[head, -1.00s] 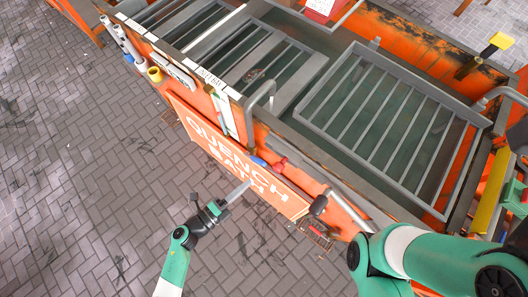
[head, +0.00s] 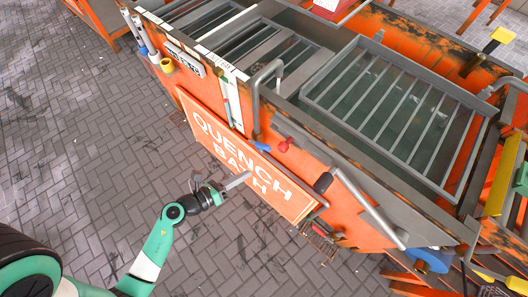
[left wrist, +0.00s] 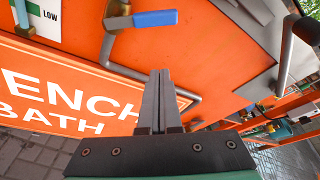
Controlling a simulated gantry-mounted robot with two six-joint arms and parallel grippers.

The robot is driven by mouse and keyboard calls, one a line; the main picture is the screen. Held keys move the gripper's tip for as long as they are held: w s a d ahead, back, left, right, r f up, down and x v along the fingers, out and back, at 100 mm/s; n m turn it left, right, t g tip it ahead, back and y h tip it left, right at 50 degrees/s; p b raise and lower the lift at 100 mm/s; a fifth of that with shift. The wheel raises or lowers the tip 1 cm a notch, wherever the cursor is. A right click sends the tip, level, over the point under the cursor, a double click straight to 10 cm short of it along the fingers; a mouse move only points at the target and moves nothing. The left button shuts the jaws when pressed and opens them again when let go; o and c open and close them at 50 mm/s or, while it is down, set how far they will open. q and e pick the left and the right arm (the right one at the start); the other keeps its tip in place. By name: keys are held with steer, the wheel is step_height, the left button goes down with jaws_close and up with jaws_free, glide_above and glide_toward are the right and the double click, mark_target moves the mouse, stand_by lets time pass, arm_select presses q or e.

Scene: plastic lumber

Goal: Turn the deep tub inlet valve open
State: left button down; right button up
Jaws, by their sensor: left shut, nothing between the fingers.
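A blue-handled lever valve (head: 262,147) sits on the orange side of the quench bath, below a bent grey pipe (head: 255,100). Its blue handle (left wrist: 155,18) lies horizontal at the top of the left wrist view, with a grey body at its left end. A red knob (head: 285,144) is just to its right in the head view. I cannot tell which one serves the deep tub. My left gripper (head: 247,176) is shut and empty, below the blue handle, in front of the sign. Its fingers (left wrist: 158,80) point towards the panel, apart from the handle. My right gripper is out of view.
The orange QUENCH BATH sign (head: 235,160) covers the lower side panel. Grated tubs (head: 400,110) lie behind the rim. The paved floor (head: 90,150) at left is clear.

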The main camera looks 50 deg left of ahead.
mark_target(259, 145)
arm_select(q)
steer(key=a+b+x, duration=0.1)
steer(key=b+x, duration=0.2)
steer(key=x, duration=0.6)
steer(key=r, duration=0.1)
steer(key=a+r, duration=0.1)
steer(key=r, duration=0.1)
steer(key=shift+w+a+r, duration=0.1)
steer(key=shift+w, duration=0.1)
